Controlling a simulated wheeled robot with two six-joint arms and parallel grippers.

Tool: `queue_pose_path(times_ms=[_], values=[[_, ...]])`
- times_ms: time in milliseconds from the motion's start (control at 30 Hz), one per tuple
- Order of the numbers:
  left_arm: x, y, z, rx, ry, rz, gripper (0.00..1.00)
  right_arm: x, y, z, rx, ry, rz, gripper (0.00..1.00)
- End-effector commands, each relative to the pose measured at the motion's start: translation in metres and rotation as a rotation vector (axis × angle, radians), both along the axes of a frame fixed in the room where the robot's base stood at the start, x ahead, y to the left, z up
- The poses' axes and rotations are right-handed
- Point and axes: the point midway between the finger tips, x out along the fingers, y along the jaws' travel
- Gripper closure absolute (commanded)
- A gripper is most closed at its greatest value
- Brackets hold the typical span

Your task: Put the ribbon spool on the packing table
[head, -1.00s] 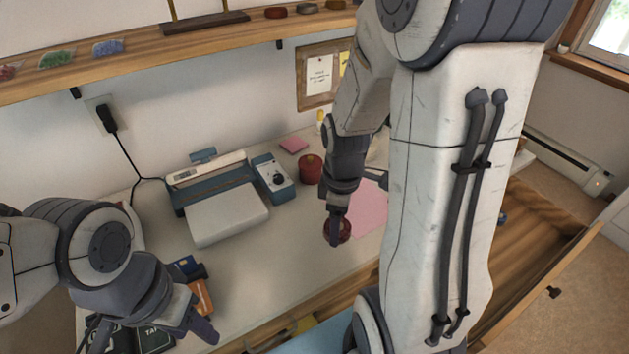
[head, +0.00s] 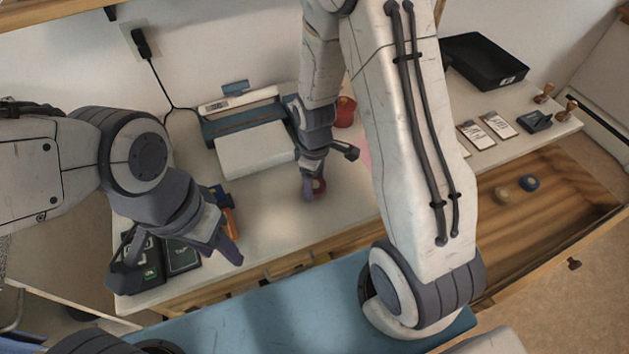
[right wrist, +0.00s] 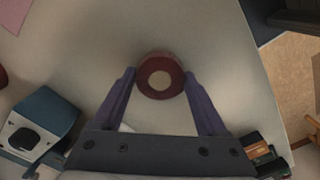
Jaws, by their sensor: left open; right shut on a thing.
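The ribbon spool (head: 320,187) is a small dark red ring, mostly hidden behind my right gripper (head: 310,186) in the head view. In the right wrist view the spool (right wrist: 160,76) shows its pale round centre between the two fingers. My right gripper is shut on it, over the white table top (head: 275,222). I cannot tell whether the spool touches the top. My left gripper (head: 180,266) is open, at the table's left front corner, well apart from the spool.
A white and blue machine (head: 255,150) stands behind the spool. A red pot (head: 345,112) is at the back. Dark boxes (head: 183,257) and an orange item lie near my left gripper. An open wooden drawer (head: 560,205) and a black tray (head: 485,62) are right. Bare table surrounds the spool.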

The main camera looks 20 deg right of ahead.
Motion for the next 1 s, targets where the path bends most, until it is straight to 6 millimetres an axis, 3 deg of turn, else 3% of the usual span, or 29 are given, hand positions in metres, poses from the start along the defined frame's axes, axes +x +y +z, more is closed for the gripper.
queue_pose_path(times_ms=[400, 433, 467, 767, 867, 1000], values=[[0.0, 0.0, -0.003, 0.0, 0.0, 0.0, 0.5, 0.0, 0.0, -0.007, 0.0, 0.0, 0.0, 0.78], [0.0, 0.0, -0.002, 0.0, 0.0, 0.0, 0.5, 0.0, 0.0, -0.005, 0.0, -0.001, 0.0, 0.13], [0.0, 0.0, -0.002, 0.0, 0.0, 0.0, 0.5, 0.0, 0.0, -0.005, 0.0, -0.001, 0.0, 0.02], [0.0, 0.0, 0.001, 0.0, 0.0, 0.0, 0.5, 0.0, 0.0, -0.001, 0.0, -0.001, 0.0, 0.0], [0.0, 0.0, 0.001, 0.0, 0.0, 0.0, 0.5, 0.001, 0.0, 0.008, 0.0, -0.006, 0.0, 0.0], [0.0, 0.0, 0.003, 0.0, 0.0, 0.0, 0.5, 0.002, 0.0, 0.034, 0.0, -0.008, 0.0, 0.0]])
